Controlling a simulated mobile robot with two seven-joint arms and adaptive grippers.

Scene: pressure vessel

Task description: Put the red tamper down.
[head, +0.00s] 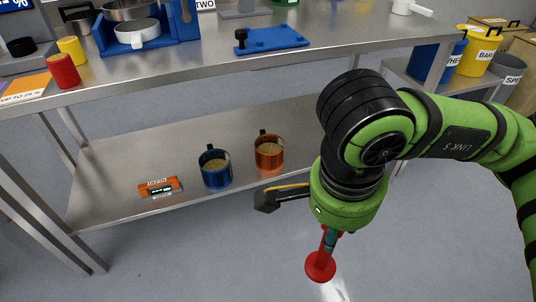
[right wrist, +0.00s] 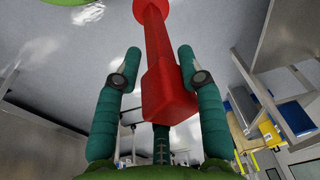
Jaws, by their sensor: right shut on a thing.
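The red tamper (head: 320,267) hangs below my right gripper (head: 330,240) in the head view, over the floor in front of the lower shelf. Its round red base points down, apart from any surface. In the right wrist view, the tamper's red block (right wrist: 168,92) and shaft sit between the two green fingers of my right gripper (right wrist: 160,58). The gripper is shut on the tamper. The fingers are mostly hidden by the wrist in the head view. My left gripper is in neither view.
The metal table top (head: 190,60) carries a red cup (head: 63,71), a yellow cup (head: 71,50) and a blue mat (head: 272,39) with a black-knobbed item. The lower shelf (head: 110,165) holds a blue mug (head: 215,170), a copper mug (head: 269,153) and an orange device (head: 160,187).

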